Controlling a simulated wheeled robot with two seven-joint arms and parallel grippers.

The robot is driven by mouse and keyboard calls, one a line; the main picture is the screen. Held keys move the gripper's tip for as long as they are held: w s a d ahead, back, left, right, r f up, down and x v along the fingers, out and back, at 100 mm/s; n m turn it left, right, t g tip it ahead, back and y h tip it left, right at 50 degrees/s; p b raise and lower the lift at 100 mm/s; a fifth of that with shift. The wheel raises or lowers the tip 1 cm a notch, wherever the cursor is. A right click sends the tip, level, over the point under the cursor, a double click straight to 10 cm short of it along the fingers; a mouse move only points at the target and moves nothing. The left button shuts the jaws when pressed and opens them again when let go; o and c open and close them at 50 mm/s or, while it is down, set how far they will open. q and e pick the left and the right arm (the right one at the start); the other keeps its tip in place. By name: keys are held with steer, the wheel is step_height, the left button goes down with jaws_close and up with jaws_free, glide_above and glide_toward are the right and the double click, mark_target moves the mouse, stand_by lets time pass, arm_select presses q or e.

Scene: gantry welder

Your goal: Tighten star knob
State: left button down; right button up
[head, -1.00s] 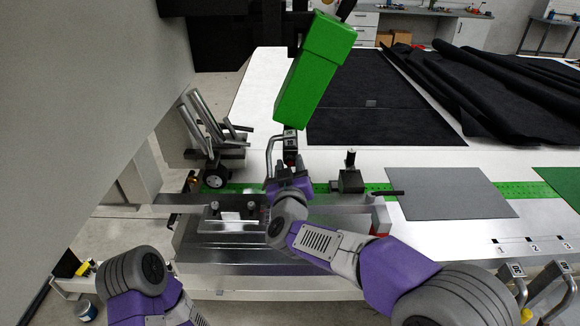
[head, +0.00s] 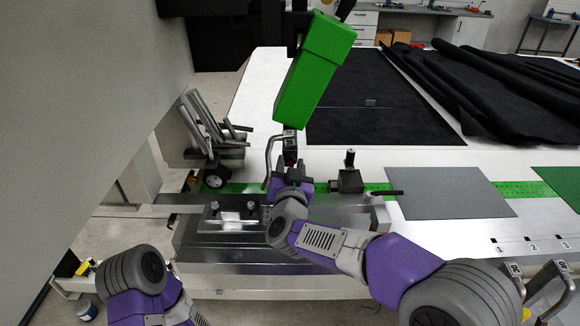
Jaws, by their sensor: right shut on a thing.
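The green welding head (head: 312,75) hangs tilted over the table. A dark tip and a bent metal handle (head: 270,150) show below it. My right gripper (head: 291,172) is just under this tip, at the near edge of the white table. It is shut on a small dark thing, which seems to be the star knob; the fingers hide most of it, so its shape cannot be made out. My left arm shows only at the lower left; its gripper is out of the picture.
A black block with an upright post (head: 350,175) stands right of my right gripper. A grey sheet (head: 450,192) lies farther right. A metal clamp plate (head: 232,216) is at left, below several metal levers (head: 205,120). Black cloth (head: 500,90) covers the back right.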

steer(key=shift+m, duration=0.5)
steer(key=o, duration=1.1)
steer(key=shift+c, duration=0.2)
steer(key=shift+s+p, duration=0.75)
steer(key=shift+s, duration=3.05)
